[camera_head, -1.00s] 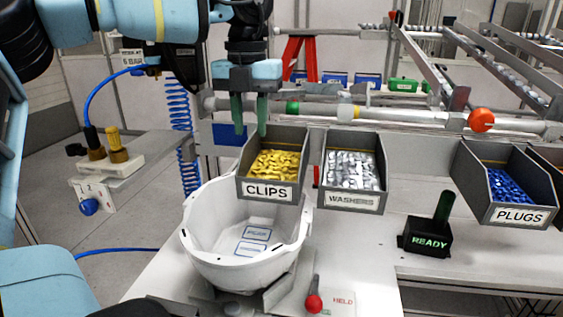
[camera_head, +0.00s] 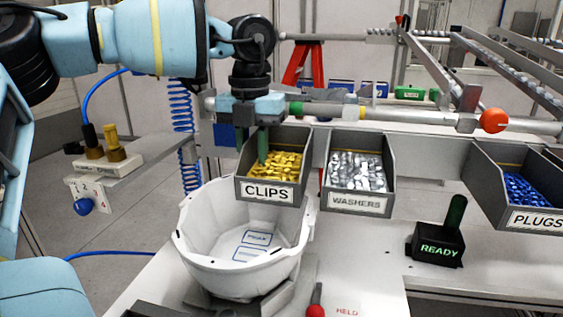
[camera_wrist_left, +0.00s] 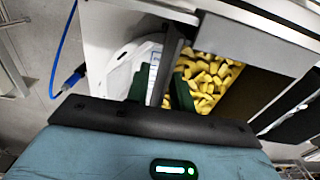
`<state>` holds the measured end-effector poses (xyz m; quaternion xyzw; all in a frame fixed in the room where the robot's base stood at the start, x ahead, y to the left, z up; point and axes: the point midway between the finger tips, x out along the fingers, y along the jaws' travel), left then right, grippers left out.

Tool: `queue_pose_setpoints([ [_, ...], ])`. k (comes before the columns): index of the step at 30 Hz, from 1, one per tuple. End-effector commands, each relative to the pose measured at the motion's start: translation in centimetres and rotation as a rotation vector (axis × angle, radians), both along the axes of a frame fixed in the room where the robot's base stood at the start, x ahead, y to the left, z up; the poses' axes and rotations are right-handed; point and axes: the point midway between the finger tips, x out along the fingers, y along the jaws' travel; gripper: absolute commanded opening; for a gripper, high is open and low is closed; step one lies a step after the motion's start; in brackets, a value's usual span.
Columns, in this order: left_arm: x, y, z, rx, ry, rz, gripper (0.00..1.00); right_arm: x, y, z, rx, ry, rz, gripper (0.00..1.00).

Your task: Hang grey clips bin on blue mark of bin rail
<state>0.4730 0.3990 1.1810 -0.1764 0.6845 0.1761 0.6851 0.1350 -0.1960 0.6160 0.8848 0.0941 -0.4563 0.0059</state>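The grey clips bin (camera_head: 267,191), filled with yellow clips, is at the front of the bin rail (camera_head: 412,116), above a white helmet shell. My left gripper (camera_head: 252,148) points down at the bin's left side. In the left wrist view its green fingers (camera_wrist_left: 160,90) stand apart, one outside the bin's left wall and one inside by the clips (camera_wrist_left: 208,80). A gap shows between the fingers and that wall. A blue patch (camera_head: 224,135) shows left of the bin, below the rail; I cannot tell whether it is the blue mark. My right gripper is not in view.
The grey washers bin (camera_head: 357,178) is close on the right, and the plugs bin (camera_head: 520,190) is farther right. The white helmet shell (camera_head: 245,250) sits below. A black READY box (camera_head: 437,244) with a green post stands on the table.

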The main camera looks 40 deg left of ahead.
Motion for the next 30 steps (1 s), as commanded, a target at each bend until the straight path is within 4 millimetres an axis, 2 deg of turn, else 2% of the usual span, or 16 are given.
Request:
queue_pose_setpoints([
  [1,0.0,0.0,0.0,0.0,0.0,0.0,0.16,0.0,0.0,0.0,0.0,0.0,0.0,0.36],
  [5,0.0,0.0,0.0,0.0,0.0,0.0,0.0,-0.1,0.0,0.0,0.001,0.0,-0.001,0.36],
  [16,0.0,0.0,0.2,0.0,-0.001,0.0,0.0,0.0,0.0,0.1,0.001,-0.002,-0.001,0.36],
  [30,0.0,0.0,1.8,0.0,-0.002,0.001,0.0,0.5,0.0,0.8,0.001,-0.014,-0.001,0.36],
])
